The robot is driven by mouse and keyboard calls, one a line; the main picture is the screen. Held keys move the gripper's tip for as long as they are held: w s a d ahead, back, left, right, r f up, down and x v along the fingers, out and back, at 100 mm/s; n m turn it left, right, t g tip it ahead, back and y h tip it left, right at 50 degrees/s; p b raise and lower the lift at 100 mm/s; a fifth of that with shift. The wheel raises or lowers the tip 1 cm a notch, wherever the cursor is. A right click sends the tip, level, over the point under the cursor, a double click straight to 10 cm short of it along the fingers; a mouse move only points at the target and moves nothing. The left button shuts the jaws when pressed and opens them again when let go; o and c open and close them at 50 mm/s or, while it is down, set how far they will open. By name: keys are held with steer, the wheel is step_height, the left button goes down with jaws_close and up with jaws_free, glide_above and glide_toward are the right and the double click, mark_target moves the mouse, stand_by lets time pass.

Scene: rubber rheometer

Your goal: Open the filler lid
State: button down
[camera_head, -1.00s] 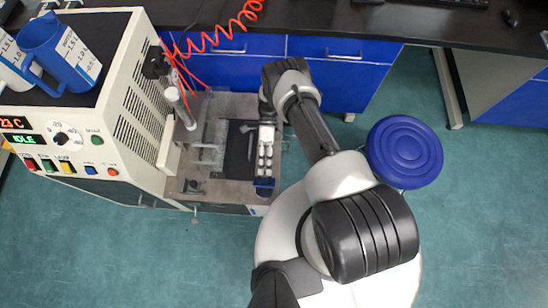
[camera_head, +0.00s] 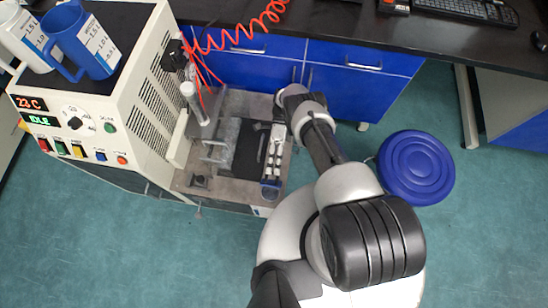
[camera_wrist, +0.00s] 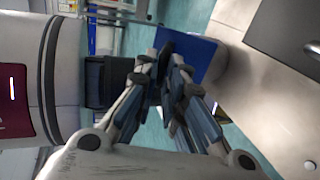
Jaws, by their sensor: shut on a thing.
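A blue piece, which looks like the filler lid (camera_head: 270,193), is at the front edge of the bench, at the low end of my gripper. It also shows in the wrist view (camera_wrist: 200,60), partly behind the fingertips. My gripper (camera_head: 272,182) points back toward my body along the right side of the bench top. In the wrist view, my gripper's fingers (camera_wrist: 166,55) are close together, shut on the blue piece. The fingertips hide the contact, and I cannot tell how far the lid is tilted.
The cream machine (camera_head: 125,100) with blue and white jugs stands left. A dark plate (camera_head: 246,148) lies beside my gripper on the bench. Blue drawers (camera_head: 360,60) are behind, a blue stool (camera_head: 416,167) at right. Teal floor is free at front left.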

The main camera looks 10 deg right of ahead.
steer(key=shift+s+f, duration=0.1)
steer(key=c, duration=1.7)
jaws_free()
steer(key=shift+o, duration=0.2)
step_height(320, 180, up, 10)
steer(key=shift+c, duration=0.2)
